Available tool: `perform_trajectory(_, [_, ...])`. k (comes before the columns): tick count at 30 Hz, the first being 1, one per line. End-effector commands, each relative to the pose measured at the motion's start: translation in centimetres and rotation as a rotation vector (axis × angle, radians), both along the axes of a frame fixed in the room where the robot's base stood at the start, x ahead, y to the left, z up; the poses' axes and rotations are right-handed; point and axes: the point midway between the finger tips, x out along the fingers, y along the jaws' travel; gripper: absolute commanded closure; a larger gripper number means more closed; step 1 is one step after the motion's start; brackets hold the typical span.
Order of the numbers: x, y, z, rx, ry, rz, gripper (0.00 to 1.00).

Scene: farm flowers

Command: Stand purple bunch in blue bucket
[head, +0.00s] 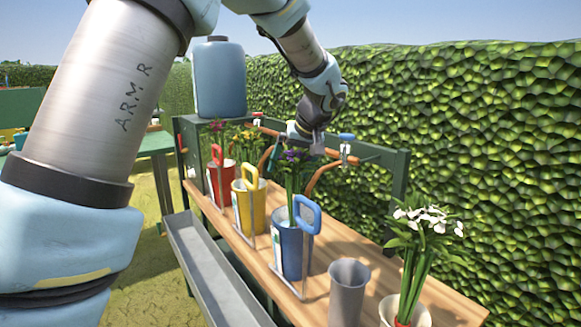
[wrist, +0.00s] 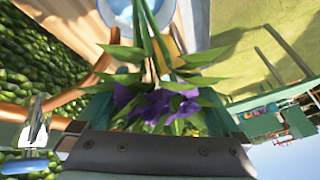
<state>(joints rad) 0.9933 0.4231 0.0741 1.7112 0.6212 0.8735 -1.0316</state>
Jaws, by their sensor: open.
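The purple bunch (head: 291,168) stands in the blue bucket (head: 288,250) on the wooden bench, its stems going down behind the rim and its flowers above it. My gripper (head: 298,136) is just above and behind the flowers in the head view. In the wrist view, my gripper (wrist: 157,100) is open, with green fingers left and right of the purple bunch (wrist: 160,103). Leaves overlap the fingers, and I cannot tell whether they touch. The stems run toward the round bucket rim (wrist: 121,20) at the top. The stem ends are hidden.
A red bucket (head: 222,186) and a yellow bucket (head: 243,211) with flowers stand to the left. A grey cup (head: 347,290) and a pot of white flowers (head: 428,222) stand to the right. A blue tank (head: 219,79), orange pipes (head: 322,172) and a hedge are behind.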

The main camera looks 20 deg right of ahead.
Motion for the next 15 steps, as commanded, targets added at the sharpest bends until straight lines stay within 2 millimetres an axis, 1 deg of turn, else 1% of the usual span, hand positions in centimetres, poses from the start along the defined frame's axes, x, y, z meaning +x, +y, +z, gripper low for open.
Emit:
perform_trajectory(5, [-1.1,-0.4,1.9,-0.004,-0.004,-0.003,0.00])
perform_trajectory(12, [-3.5,-0.9,6.0,-0.004,-0.003,-0.003,0.00])
perform_trajectory(15, [-4.3,-1.1,7.4,-0.004,-0.002,-0.001,0.00])
